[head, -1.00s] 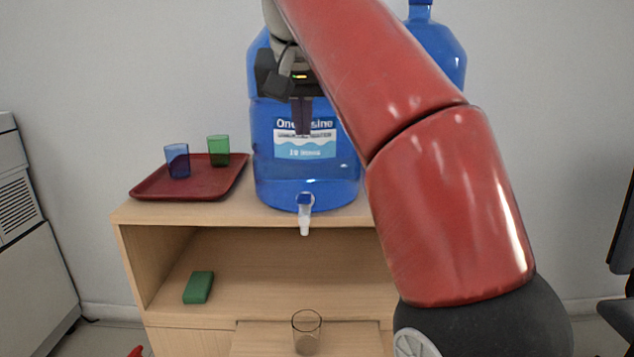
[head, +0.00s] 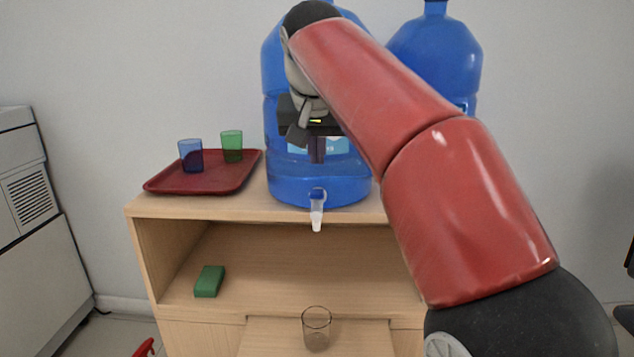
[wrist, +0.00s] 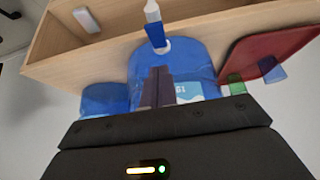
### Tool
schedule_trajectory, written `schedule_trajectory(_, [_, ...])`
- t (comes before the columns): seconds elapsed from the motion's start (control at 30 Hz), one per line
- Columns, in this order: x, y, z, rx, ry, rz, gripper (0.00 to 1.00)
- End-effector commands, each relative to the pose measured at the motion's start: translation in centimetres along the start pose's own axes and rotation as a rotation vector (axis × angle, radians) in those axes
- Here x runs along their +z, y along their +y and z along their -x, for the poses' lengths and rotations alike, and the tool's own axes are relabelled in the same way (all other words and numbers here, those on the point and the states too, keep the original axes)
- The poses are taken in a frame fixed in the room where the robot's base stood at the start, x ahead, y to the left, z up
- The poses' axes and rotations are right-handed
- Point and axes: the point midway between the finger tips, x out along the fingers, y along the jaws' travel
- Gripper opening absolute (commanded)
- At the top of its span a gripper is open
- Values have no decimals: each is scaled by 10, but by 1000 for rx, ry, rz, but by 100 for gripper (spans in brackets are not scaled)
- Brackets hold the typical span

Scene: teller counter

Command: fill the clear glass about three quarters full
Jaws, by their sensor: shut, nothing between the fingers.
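The clear glass (head: 316,329) stands upright on a wooden board at the bottom of the cabinet in the head view, below the tap. A blue water jug (head: 285,178) stands on the cabinet top, with a white spout and blue-topped tap (head: 317,201) at its base. The tap also shows in the wrist view (wrist: 155,36). My gripper (head: 318,160) is shut and empty, in front of the jug above the tap, its fingers pointing down. In the wrist view the closed fingers (wrist: 158,78) point toward the tap, apart from it. The glass is not visible in the wrist view.
A dark red tray (head: 215,184) holds a blue glass (head: 191,155) and a green glass (head: 232,146) left of the jug. A green block (head: 209,281) lies on the shelf. A second blue jug (head: 437,62) stands behind my arm. The shelf's middle is clear.

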Motion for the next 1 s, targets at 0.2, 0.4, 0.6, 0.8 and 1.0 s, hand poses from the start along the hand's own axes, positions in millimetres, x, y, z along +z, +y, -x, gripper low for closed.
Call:
schedule_trajectory(0.2, [19, 0, -33, 0, 0, 0, 0])
schedule_trajectory(0.4, [28, 0, -42, 0, 0, 0, 0])
schedule_trajectory(0.6, [28, 0, -42, 0, 1, 0, 0])
schedule_trajectory(0.8, [29, 0, -43, 0, 3, 0, 0])
schedule_trajectory(1.0, [39, 0, -51, -1, 76, 0, 0])
